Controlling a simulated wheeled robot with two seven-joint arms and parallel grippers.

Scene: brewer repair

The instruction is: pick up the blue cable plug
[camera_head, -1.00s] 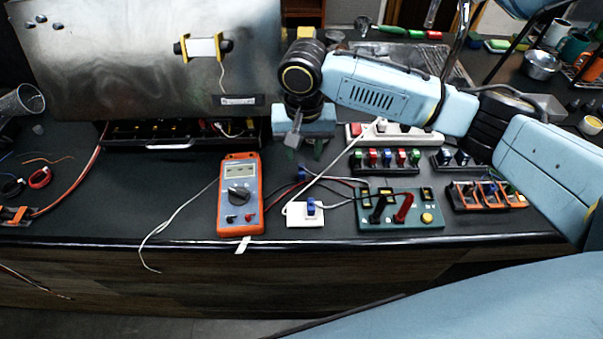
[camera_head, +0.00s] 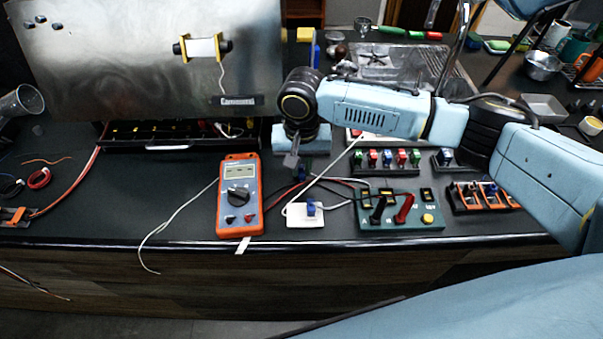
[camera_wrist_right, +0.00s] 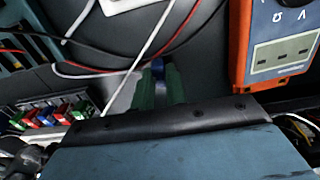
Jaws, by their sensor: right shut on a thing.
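The blue cable plug (camera_head: 302,174) lies on the dark worktop between the multimeter and the green board. In the right wrist view it shows as a small blue piece (camera_wrist_right: 157,66) between the fingertips. My right gripper (camera_wrist_right: 157,84) points down at the worktop, its green fingers shut on the plug. My left gripper is in neither current view.
An orange multimeter (camera_head: 239,195) stands close on the left. A white block (camera_head: 304,218) with a blue piece and a green board (camera_head: 400,212) with black and red plugs are near the front edge. Thin cables cross the worktop around the gripper.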

